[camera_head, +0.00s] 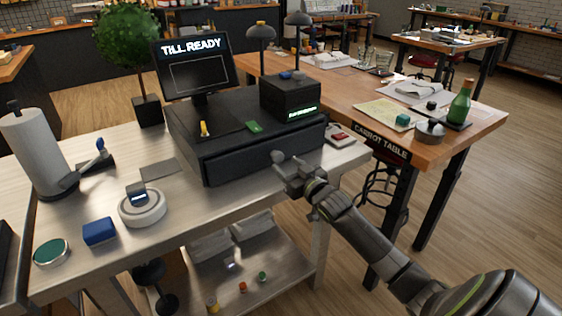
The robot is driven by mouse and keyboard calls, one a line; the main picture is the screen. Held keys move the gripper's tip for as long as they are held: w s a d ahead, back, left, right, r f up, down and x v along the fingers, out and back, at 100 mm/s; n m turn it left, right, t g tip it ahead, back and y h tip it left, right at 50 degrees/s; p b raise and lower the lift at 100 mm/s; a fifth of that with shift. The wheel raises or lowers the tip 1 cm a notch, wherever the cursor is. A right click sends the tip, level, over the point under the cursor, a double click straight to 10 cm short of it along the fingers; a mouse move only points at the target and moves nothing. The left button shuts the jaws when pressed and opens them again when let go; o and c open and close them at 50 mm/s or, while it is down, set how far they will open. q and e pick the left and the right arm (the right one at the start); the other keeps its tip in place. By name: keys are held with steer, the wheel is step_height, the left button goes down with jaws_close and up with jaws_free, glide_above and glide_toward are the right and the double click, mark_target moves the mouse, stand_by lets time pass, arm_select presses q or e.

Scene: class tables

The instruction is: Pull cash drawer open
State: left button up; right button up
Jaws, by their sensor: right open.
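The black cash drawer (228,157) sits on the steel table (185,196) under a till screen (200,68) that reads "TILL READY". Its front looks flush with the housing. My right gripper (281,165) is in front of the right part of the drawer front, its fingers pointing at it. It is open, and I see nothing held in it. The gripper hides a part of the drawer front, and I cannot tell whether the fingers touch it. My left gripper is out of the picture.
A printer box (290,95) stands on the drawer housing. A paper towel roll (36,150), a round white device (142,207), a blue block (100,232) and a green-topped tin (51,252) stand to the left. The wooden carrot table (440,155) adjoins at right. Bare steel lies before the drawer.

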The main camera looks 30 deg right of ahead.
mark_target(280, 159)
steer(key=shift+w, duration=2.05)
